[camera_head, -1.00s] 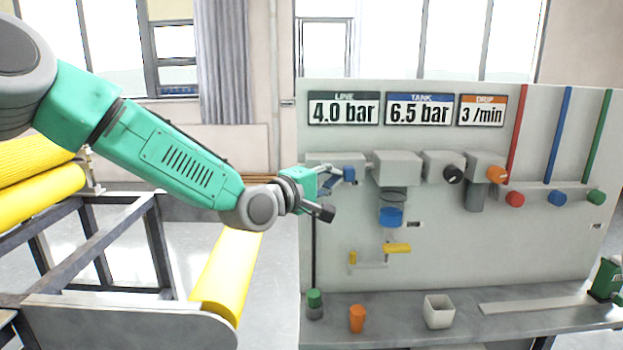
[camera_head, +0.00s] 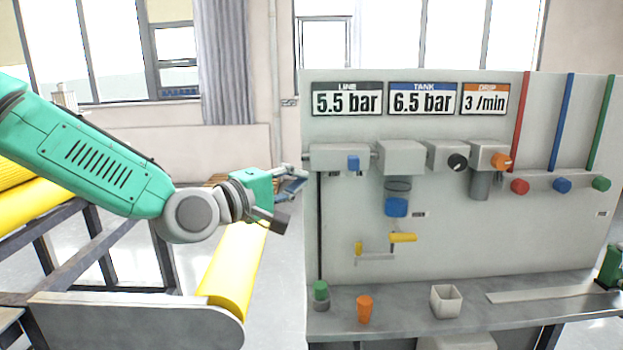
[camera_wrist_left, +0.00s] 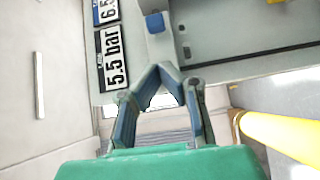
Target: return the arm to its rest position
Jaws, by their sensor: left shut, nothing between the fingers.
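My left gripper (camera_head: 302,178) hangs just left of the grey panel, level with the blue knob (camera_head: 353,163) under the LINE display and apart from it. The green arm comes in from the left over the yellow rollers. In the left wrist view, the two blue-grey fingers of the gripper (camera_wrist_left: 158,70) meet at their tips with nothing between them. The blue knob (camera_wrist_left: 155,22) shows beyond the tips there. My right gripper is not in view.
The grey panel (camera_head: 450,240) carries LINE 5.5 bar (camera_head: 347,99), TANK 6.5 bar and DRIP 3 /min displays. The bench below holds a green-topped piece (camera_head: 320,292), an orange cup (camera_head: 364,309) and a white box (camera_head: 446,300). A yellow roller (camera_head: 237,268) stands left of the bench.

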